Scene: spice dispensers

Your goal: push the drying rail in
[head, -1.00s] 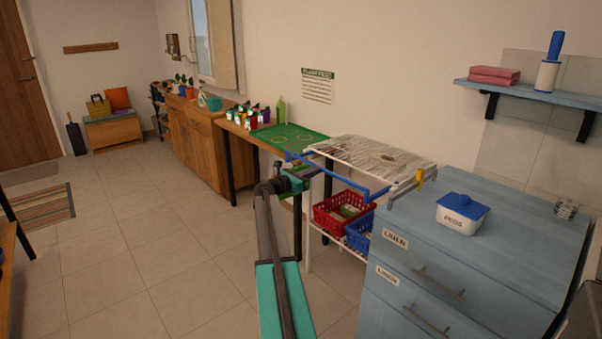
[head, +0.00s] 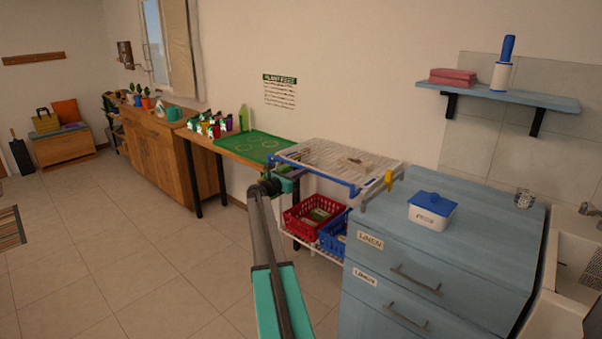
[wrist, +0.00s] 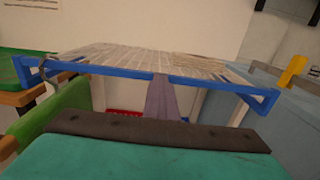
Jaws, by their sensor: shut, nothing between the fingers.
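The drying rail (head: 322,178) is a blue bar along the front edge of the pale slatted rack (head: 318,158). In the wrist view the blue rail (wrist: 215,84) runs across the picture, with angled brackets at both ends, close against the rack's slatted top (wrist: 120,58). My gripper (wrist: 161,82) is shut and empty. In the head view my gripper (head: 286,183) is at the rack's front left, partly hidden by my arm.
A red basket (head: 306,215) and a blue basket (head: 332,236) stand under the rack. A blue cabinet (head: 440,262) with a lidded white box (head: 431,212) is on the right. A table with a green mat (head: 255,146) is on the left. Floor in front is open.

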